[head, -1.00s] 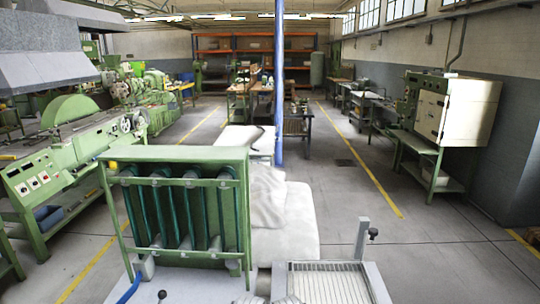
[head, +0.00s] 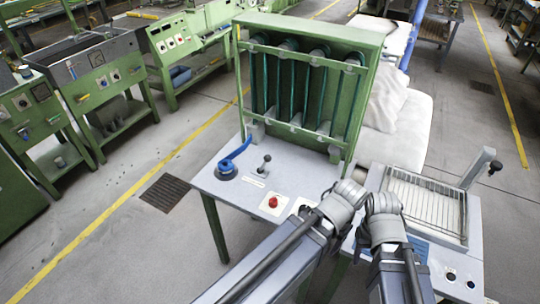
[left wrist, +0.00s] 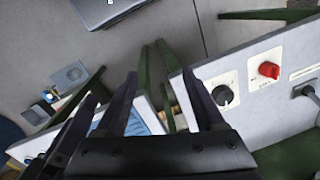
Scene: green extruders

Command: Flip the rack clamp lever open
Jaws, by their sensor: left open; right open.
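A short lever with a black knob (head: 266,159) stands on the grey bench top in front of the green rack (head: 310,70), beside a small label. A black-knobbed part, apparently this lever, shows at the right edge of the left wrist view (left wrist: 305,93). Another black knob (head: 495,167) sits on a post beside a ribbed tray (head: 428,208). I cannot tell from labels which is the clamp lever. My right gripper (head: 383,208) is over the gap left of the tray, fingers unclear. My left gripper (left wrist: 160,82) is open and empty, apart from the lever.
A red knob (head: 273,202) is on the bench front, also in the left wrist view (left wrist: 268,70) beside a black dial (left wrist: 225,94). Green machines (head: 95,80) stand at left.

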